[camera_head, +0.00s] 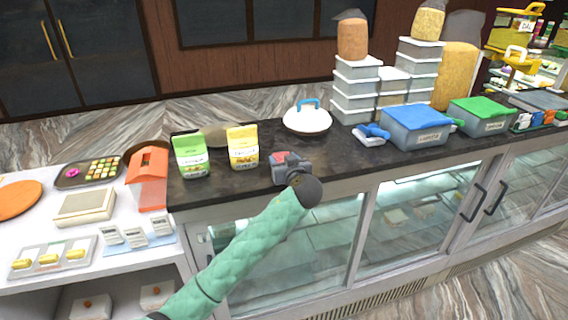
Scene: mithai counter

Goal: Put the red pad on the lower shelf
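My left arm, in a green quilted sleeve, reaches up from the bottom of the head view to the dark counter. My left gripper (286,164) is at the counter's front part, beyond the arm's dark round wrist. A small red patch (279,158) shows at the gripper's fingers and may be the red pad; most of it is hidden by the gripper. I cannot tell whether the fingers are closed on it. A lower shelf (60,313) shows under the white counter at the lower left, with small white boxes on it. My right gripper is out of view.
A green packet (190,155) and a yellow packet (243,147) stand left of the gripper. A white dome with a blue handle (307,121) is behind it. A blue-lidded tub (415,127) and stacked containers (356,90) stand to the right. Glass doors front the dark counter.

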